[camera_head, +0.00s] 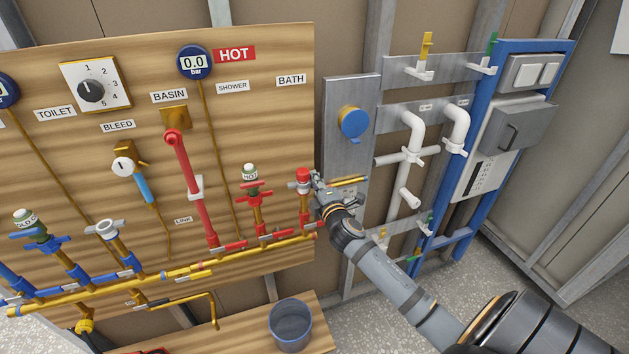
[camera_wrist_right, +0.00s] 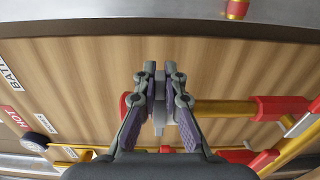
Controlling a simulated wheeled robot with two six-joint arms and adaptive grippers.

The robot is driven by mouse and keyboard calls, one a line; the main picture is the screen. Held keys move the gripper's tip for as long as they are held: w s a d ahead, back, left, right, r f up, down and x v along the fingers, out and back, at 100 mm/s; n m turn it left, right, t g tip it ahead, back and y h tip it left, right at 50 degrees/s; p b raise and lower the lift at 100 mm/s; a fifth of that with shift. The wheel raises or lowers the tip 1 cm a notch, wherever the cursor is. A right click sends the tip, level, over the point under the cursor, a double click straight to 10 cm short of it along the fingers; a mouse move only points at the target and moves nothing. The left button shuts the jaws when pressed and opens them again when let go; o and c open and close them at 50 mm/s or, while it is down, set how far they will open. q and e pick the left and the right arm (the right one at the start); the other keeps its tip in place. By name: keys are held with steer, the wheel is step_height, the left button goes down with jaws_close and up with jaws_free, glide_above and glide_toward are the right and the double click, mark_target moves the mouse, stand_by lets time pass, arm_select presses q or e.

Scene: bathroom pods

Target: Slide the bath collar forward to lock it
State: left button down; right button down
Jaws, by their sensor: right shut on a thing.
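The bath fitting (camera_head: 303,174) has a red cap and stands under the BATH label (camera_head: 291,79), at the right end of the pipe board. My right gripper (camera_head: 316,183) reaches it from the right. In the right wrist view my right gripper (camera_wrist_right: 160,80) has its two fingers close together, with a small grey piece, seemingly the bath collar (camera_wrist_right: 159,118), between them. My left gripper is not in view.
To the left are the shower valve marked HOT (camera_head: 250,173) and the red basin pipe (camera_head: 189,190). A grey metal plate with a blue disc (camera_head: 355,122) stands right of the board. A bucket (camera_head: 290,325) sits below on a wooden shelf.

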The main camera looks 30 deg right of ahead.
steer(key=shift+r, duration=0.2)
steer(key=c, duration=1.4)
jaws_free()
steer(key=v, duration=1.2)
steer(key=shift+a, duration=0.1)
